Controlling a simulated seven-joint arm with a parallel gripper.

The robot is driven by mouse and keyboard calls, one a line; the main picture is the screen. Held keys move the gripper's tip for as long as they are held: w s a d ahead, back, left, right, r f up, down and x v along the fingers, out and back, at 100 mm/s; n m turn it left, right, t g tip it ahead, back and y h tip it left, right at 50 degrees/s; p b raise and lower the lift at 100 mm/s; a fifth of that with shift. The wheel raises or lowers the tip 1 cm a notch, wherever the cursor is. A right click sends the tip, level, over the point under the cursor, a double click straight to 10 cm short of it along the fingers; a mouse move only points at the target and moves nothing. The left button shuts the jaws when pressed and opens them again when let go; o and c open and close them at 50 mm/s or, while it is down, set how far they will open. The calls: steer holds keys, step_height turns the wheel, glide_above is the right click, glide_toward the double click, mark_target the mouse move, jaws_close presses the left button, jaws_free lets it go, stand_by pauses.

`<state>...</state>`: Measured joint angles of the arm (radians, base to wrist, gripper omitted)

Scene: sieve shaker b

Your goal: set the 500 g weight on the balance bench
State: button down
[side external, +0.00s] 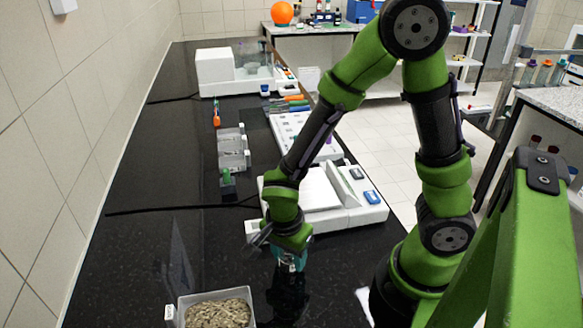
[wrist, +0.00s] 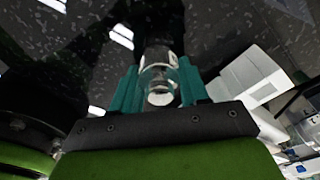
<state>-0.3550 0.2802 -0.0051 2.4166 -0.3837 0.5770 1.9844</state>
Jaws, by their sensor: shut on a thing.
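My gripper (side external: 289,262) has teal fingers and points down low over the black bench top (side external: 140,240), in front of the white balance. In the wrist view my gripper (wrist: 158,70) is shut on a shiny, silvery, rounded weight (wrist: 159,88), which sits between the two fingers. No marking on it is readable. In the side view the fingers mostly hide the weight. I cannot tell whether its base touches the bench top or hangs just above it.
A tray of brownish grains (side external: 218,312) stands at the front, left of my gripper. The white balance (side external: 325,205) is just behind it. Clear boxes (side external: 232,150), a white case (side external: 292,132) and another instrument (side external: 225,72) stand farther back. Bare bench lies left of my gripper.

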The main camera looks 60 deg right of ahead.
steer(key=shift+f, duration=0.15)
steer(key=c, duration=0.6)
jaws_free()
steer(key=shift+o, duration=0.2)
steer(key=r, duration=0.4)
steer(key=a+r, duration=0.1)
steer(key=r, duration=0.7)
steer(key=shift+a, duration=0.2)
step_height(320, 180, up, 7)
steer(key=n+t+y, duration=0.3)
steer(key=n+t, duration=0.1)
steer(key=n, duration=0.3)
glide_above(286, 253)
steer(key=d, duration=0.3)
steer(key=shift+s+d+r+n+t, duration=0.3)
steer(key=shift+r+n+t, duration=0.25)
steer(key=shift+r+n, duration=0.45)
steer(key=shift+s+d+r+n+t, duration=0.35)
steer(key=shift+r+n+t, duration=0.2)
steer(key=shift+n, duration=0.8)
steer(key=shift+s+d+r+n+t, duration=0.3)
steer(key=shift+r+n+t, duration=0.2)
steer(key=shift+r+n, duration=0.5)
